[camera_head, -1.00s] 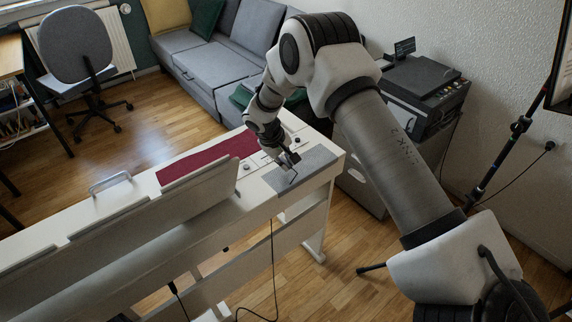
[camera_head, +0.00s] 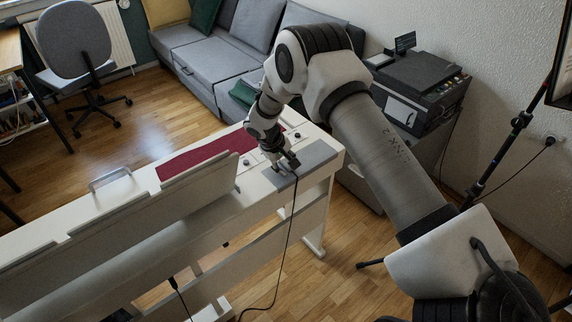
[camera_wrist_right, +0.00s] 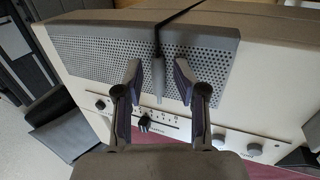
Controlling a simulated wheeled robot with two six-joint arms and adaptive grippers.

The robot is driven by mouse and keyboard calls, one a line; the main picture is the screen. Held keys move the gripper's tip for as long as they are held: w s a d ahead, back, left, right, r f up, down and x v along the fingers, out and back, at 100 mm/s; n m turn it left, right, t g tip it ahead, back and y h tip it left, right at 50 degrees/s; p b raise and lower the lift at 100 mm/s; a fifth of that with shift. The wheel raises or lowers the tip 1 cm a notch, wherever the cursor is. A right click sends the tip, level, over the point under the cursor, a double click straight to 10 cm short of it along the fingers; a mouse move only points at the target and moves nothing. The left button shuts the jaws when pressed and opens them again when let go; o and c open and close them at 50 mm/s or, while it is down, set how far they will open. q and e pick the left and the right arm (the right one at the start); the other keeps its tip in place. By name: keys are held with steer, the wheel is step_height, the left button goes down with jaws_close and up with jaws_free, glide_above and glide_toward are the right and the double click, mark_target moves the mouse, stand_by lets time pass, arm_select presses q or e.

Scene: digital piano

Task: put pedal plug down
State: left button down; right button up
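The pedal plug (camera_wrist_right: 158,82) is a small grey cylinder on the end of a black cable (camera_wrist_right: 178,20). In the right wrist view it is between the fingers of my right gripper (camera_wrist_right: 158,68), over the perforated grey speaker panel (camera_wrist_right: 92,47) of the piano. The fingers stand apart, with a gap on each side of the plug. Whether the plug touches the panel is hard to tell. In the head view my right gripper (camera_head: 287,164) is low over the grey panel (camera_head: 315,155) at the piano's right end and hides the plug. My left gripper is out of view.
The white piano (camera_head: 110,205) carries a dark red strip (camera_head: 195,155) and a raised music rest (camera_head: 205,188). The cable (camera_head: 289,225) hangs over the piano's edge to the floor. A printer (camera_head: 425,88) and a black stand (camera_head: 485,180) are to the right.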

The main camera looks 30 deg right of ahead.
steer(key=shift+r, duration=0.1)
steer(key=b+v, duration=0.1)
steer(key=v, duration=1.1)
steer(key=s+a+f+y, duration=0.2)
steer(key=s+a+f, duration=0.2)
steer(key=s+f, duration=0.5)
steer(key=s+a+f+y, duration=0.2)
steer(key=s+a+f, duration=0.2)
steer(key=s+f, duration=0.75)
steer(key=s, duration=0.6)
steer(key=s+a+f+m, duration=0.1)
steer(key=s+f, duration=0.1)
steer(key=s, duration=0.6)
steer(key=shift+s+f, duration=0.35)
steer(key=shift+s, duration=0.05)
